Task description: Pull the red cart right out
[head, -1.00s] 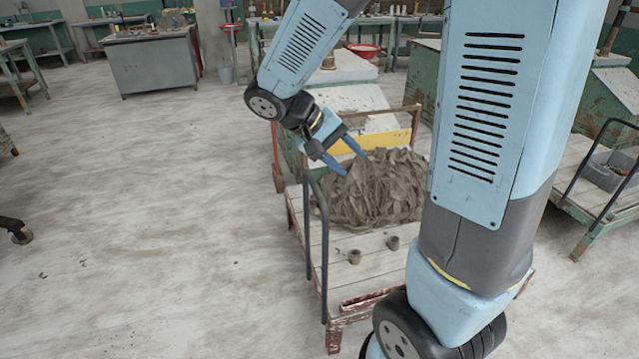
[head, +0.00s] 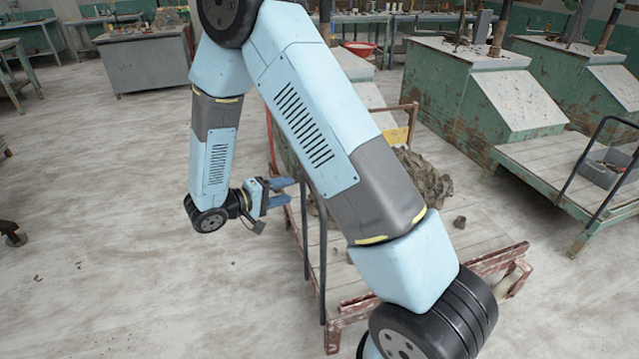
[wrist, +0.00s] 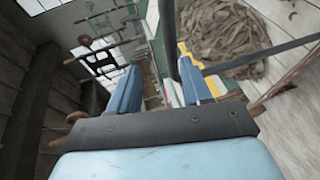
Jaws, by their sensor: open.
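The red cart (head: 335,338) has a grey plank deck and a worn red frame, and stands in front of my body. A heap of grey clay trimmings (head: 428,176) lies on it, partly hidden by my arm. Its dark tube handle (head: 323,250) rises at the left end. My gripper (head: 284,190) is open and empty, left of the handle, with blue fingers pointing right towards its upper part. In the wrist view, a dark bar (wrist: 172,40) shows between the fingers, nearer the right one; I cannot tell whether it lies within their reach. The heap (wrist: 225,35) shows beyond.
Green bins with sloping pale fronts (head: 520,100) stand behind and right. Another cart (head: 540,165) with a grey box (head: 608,170) is at the right. The floor left of the cart is clear.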

